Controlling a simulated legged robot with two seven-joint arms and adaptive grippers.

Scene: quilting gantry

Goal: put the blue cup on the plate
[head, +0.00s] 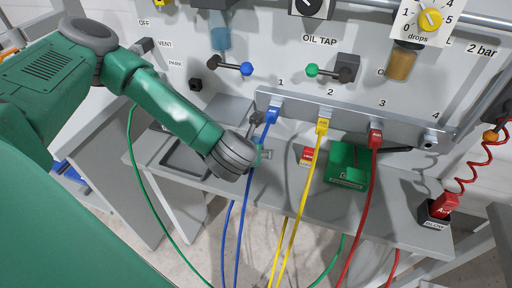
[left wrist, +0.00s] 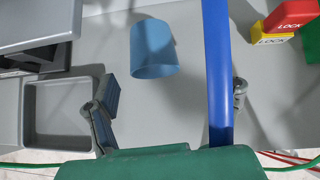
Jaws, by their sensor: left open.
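The blue cup (left wrist: 153,48) lies or stands on the grey bench ahead of my left gripper (left wrist: 172,103) in the left wrist view. The fingers are spread wide and empty of the cup, which is apart from them. A blue cable (left wrist: 218,70) crosses just inside the right finger; I cannot tell whether they touch. In the head view my left gripper (head: 261,139) is over the bench below socket 1, and I cannot make out the cup there. I cannot identify a plate for certain. My right gripper is not in view.
A shallow grey tray (left wrist: 28,110) is left of the gripper. Blue, yellow (head: 303,180) and red (head: 362,205) cables hang from the socket rail (head: 350,122) across the bench. A green box (head: 347,160) and a red-and-yellow lock block (left wrist: 285,22) stand to the right.

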